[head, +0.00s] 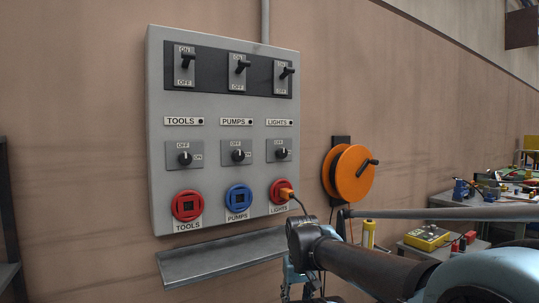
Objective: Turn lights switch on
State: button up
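The grey wall panel (222,105) has three columns labelled tools, pumps and lights. The lights column is at the right. Its top toggle switch (286,72) has a black lever sticking out, with ON above and OFF below; its exact position is hard to tell. My arm reaches in from the lower right. My gripper (303,285) seems to be below the panel, partly cut off; its fingers are not clear.
A grey ledge (220,258) juts from the wall under the panel. An orange cable reel (351,174) hangs to the right of the panel. Benches with a yellow box (427,237) and tools stand at the right. The space before the panel's upper part is clear.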

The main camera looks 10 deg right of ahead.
aim_at(281, 153)
jog(key=u, duration=0.5)
jog(key=k, duration=1.2)
jog(key=z, duration=0.35)
